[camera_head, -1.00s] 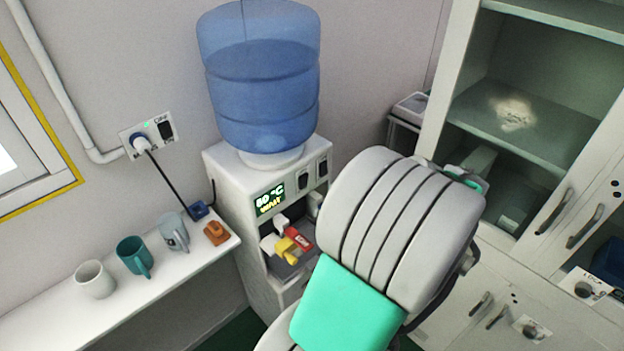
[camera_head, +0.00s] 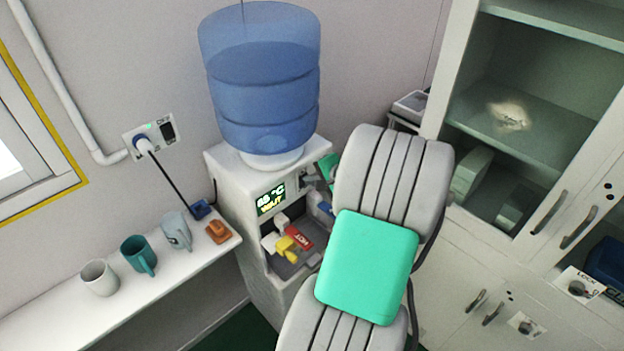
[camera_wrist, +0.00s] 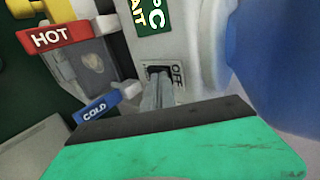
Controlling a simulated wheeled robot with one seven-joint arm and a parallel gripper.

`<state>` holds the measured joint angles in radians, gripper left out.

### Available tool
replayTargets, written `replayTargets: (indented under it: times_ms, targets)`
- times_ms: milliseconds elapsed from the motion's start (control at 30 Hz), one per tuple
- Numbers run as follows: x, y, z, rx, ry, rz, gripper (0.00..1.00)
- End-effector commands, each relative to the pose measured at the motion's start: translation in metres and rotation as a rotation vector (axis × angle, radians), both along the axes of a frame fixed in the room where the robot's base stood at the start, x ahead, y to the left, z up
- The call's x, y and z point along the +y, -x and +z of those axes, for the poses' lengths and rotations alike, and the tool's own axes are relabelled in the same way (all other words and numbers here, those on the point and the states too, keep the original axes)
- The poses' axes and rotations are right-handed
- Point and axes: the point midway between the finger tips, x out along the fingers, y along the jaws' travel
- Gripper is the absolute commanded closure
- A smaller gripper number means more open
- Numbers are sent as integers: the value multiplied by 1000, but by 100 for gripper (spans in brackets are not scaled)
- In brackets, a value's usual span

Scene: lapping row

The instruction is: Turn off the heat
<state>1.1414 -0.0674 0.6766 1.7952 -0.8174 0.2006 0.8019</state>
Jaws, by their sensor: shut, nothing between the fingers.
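The white water dispenser (camera_head: 235,180) with a blue bottle stands against the wall. Its lit display (camera_head: 270,199) reads a temperature in °C and "WAIT"; the digits are hard to read. In the wrist view a dark switch (camera_wrist: 158,71) sits in the dispenser's front panel, beside an "OFF" label (camera_wrist: 177,75). My gripper (camera_wrist: 157,98) is shut and empty, its fingertips right at this switch. I cannot tell whether they touch it. The fingers partly cover the switch, so its position is unclear. The head view shows my gripper (camera_head: 310,181) at the dispenser's upper front, partly behind my arm.
The red HOT tap (camera_wrist: 52,38) and blue COLD tap (camera_wrist: 95,115) are close to my fingers. A shelf at left carries several mugs, one of them teal (camera_head: 137,254), and an orange object (camera_head: 218,231). A plugged wall socket (camera_head: 150,137) is above. A cabinet (camera_head: 480,245) stands at right.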

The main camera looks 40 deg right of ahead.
Motion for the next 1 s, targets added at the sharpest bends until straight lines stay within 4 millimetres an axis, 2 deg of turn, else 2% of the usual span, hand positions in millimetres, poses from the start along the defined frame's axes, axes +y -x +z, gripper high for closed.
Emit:
replayTargets:
  times_ms: [100, 367, 700, 1000]
  targets:
    - [1, -10, 4, 0, 1, 3, 100]
    - [0, -8, 4, 0, 0, 0, 100]
    - [0, -8, 20, 0, 0, 0, 100]
    - [0, -8, 19, 0, 0, 0, 100]
